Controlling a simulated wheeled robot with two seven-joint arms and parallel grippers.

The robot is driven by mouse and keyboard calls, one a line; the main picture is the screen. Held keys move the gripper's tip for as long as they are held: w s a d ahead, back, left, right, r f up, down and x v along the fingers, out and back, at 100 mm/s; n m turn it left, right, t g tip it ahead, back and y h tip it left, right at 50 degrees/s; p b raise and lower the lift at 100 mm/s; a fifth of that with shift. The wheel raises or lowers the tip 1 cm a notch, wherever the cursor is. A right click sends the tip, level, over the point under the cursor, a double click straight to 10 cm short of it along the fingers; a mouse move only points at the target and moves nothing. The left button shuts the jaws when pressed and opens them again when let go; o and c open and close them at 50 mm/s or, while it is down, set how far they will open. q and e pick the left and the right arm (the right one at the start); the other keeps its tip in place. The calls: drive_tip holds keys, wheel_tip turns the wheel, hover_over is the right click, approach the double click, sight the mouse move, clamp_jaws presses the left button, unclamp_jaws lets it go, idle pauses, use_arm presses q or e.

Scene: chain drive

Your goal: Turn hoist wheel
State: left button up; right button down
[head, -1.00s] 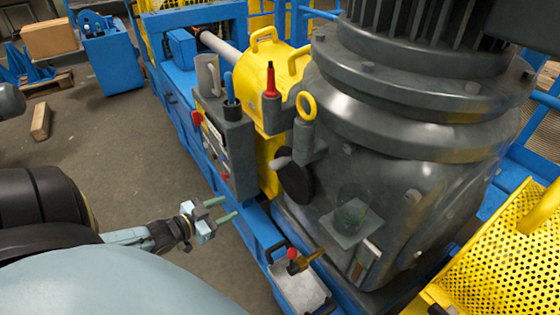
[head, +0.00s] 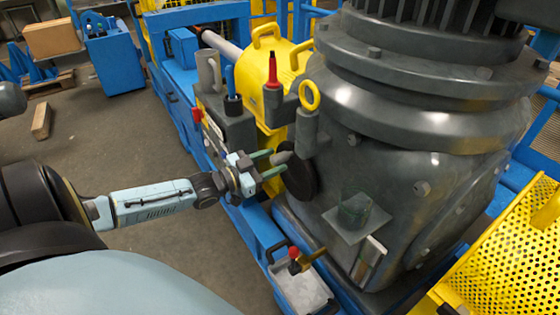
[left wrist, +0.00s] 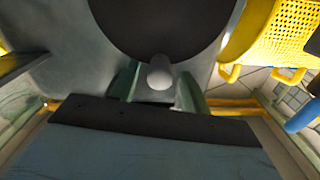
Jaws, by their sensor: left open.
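The hoist wheel is a dark round disc (head: 301,182) on the side of the big grey machine, with a light grey knob (head: 282,158) sticking out from it. In the left wrist view the wheel (left wrist: 160,25) fills the top middle and the knob (left wrist: 159,75) points toward the camera. My left gripper (head: 275,163) is open, its two green fingers reaching to the knob. In the left wrist view one finger of the left gripper (left wrist: 158,88) is on each side of the knob, with gaps visible. My right gripper is not in view.
A grey tray (head: 300,288) stands low at the machine's foot, with a red-topped brass valve (head: 300,262) by it. A grey tool holder (head: 236,128) is just behind my gripper. A yellow perforated guard (head: 500,245) is at the right. The floor at the left is mostly clear.

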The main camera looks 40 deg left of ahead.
sight(280, 158)
use_arm(q)
drive_tip(key=shift+x, duration=1.5)
drive_tip(key=shift+c, duration=0.5)
clamp_jaws()
